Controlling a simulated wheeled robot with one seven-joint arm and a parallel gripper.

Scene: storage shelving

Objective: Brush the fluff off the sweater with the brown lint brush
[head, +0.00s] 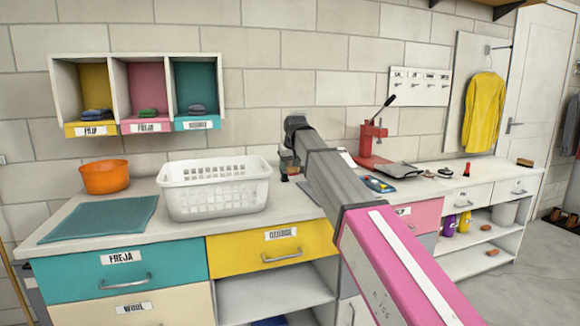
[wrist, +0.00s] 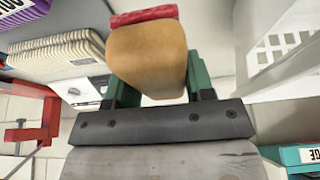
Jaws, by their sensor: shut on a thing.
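The yellow sweater (head: 483,112) hangs on a pale board on the wall at the right of the head view. Any fluff on it is too small to make out.
A white basket (head: 213,190), orange bowl (head: 105,176) and teal mat (head: 100,219) are on the counter's left. A red press (head: 371,142), blue tray (head: 378,184) and brown brush (head: 525,162) are farther right. Cubbies (head: 140,92) hang above.

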